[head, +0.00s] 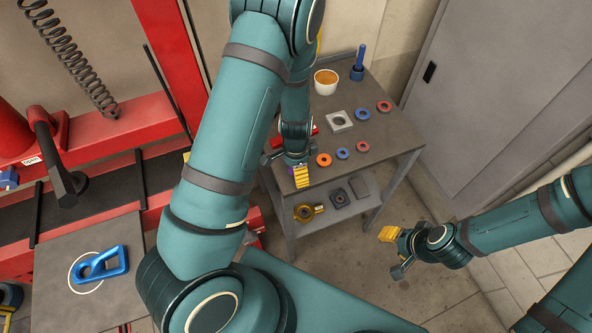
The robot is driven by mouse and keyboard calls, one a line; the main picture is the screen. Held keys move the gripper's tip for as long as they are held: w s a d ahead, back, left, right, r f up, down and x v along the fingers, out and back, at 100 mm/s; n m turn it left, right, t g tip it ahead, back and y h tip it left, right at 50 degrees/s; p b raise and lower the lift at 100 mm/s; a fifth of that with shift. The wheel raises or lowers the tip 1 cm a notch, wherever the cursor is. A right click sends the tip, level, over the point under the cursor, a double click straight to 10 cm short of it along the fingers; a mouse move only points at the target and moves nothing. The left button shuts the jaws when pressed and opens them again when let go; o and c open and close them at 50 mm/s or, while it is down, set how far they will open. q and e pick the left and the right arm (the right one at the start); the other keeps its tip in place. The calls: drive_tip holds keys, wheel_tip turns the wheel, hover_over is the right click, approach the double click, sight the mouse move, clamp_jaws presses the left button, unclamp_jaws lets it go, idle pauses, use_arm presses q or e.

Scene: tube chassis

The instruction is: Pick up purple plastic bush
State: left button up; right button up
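A small patch of purple (292,171), likely the plastic bush, shows at the near left edge of the small grey table, right beside my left gripper. Most of it is hidden by the gripper and arm. My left gripper (301,177) points down at this edge, its yellow finger pad next to the purple patch. I cannot tell whether it touches or grips it. My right gripper (390,236) hangs over the floor to the right of the table, away from all parts. Its finger gap is not clear.
The table (386,139) bears orange, blue and red rings, a grey square block (339,121), an orange-filled white cup (326,82) and a blue post (357,70). Its lower shelf holds several parts. Red machinery (110,125) stands left; a grey cabinet (505,90) stands right.

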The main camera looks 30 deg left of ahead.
use_arm(q)
drive_tip(key=shift+f, duration=0.25)
drive_tip(key=c, duration=1.1)
drive_tip(key=shift+r, duration=0.15)
